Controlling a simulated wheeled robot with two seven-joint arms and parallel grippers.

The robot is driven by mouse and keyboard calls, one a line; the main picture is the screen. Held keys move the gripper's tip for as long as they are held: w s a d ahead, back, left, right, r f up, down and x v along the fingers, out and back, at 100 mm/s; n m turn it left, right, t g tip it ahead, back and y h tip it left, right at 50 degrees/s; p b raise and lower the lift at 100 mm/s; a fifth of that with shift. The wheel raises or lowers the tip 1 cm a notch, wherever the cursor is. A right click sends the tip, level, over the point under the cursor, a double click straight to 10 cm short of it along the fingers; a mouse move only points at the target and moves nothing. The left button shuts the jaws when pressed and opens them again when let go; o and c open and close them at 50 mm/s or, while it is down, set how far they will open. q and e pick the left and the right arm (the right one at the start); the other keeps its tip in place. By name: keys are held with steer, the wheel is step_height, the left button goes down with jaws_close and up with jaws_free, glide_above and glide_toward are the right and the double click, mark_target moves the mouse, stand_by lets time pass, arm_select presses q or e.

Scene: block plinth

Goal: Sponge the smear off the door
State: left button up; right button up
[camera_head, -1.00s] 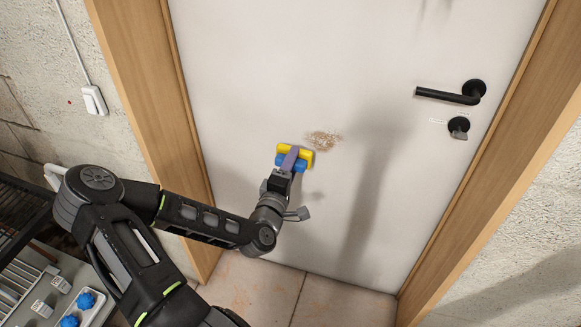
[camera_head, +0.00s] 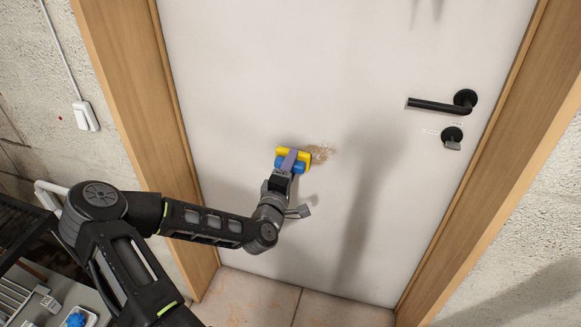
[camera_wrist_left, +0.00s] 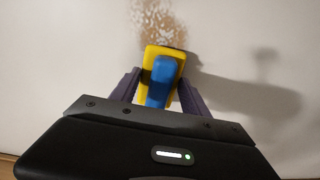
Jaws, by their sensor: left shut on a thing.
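The white door (camera_head: 260,60) fills the middle of the head view. A brown speckled smear (camera_head: 322,151) is on it, and it also shows in the left wrist view (camera_wrist_left: 158,24). My left gripper (camera_head: 286,166) is shut on the blue handle of a yellow and blue sponge (camera_head: 304,156). In the left wrist view the sponge (camera_wrist_left: 152,54) sits between the fingers, its yellow part at the lower edge of the smear. The sponge covers part of the smear's left side in the head view. I cannot tell whether it touches the door. My right gripper is not in view.
A black door handle (camera_head: 440,104) and a lock (camera_head: 452,138) are at the right of the door. A wooden frame (camera_head: 135,90) borders it. A light switch (camera_head: 85,115) is on the left wall. A tray with a blue item (camera_head: 76,320) is at lower left.

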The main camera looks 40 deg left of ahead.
mark_target(307, 164)
arm_select(q)
steer(key=shift+x, duration=0.9)
steer(key=shift+d, duration=0.1)
steer(key=shift+w+d, duration=0.25)
steer(key=shift+d, duration=0.65)
steer(key=shift+w+d, duration=0.3)
steer(key=shift+d, duration=0.65)
steer(key=shift+w+d+b, duration=0.15)
steer(key=shift+w+d, duration=0.1)
steer(key=shift+d, duration=0.35)
steer(key=shift+w+d+b, duration=0.15)
steer(key=shift+w+d, duration=0.15)
steer(key=shift+d, duration=0.35)
steer(key=shift+w+d+b, duration=0.15)
steer(key=shift+w+d, duration=0.1)
steer(key=shift+d, duration=0.35)
steer(key=shift+w+d+b, duration=0.1)
steer(key=shift+w+d, duration=0.15)
steer(key=shift+d, duration=0.35)
steer(key=shift+w+d+b, duration=0.15)
steer(key=shift+w+d, duration=0.15)
steer(key=shift+d, duration=0.35)
steer(key=shift+w+d+b, duration=0.1)
steer(key=shift+w+d, duration=0.15)
steer(key=shift+d, duration=0.35)
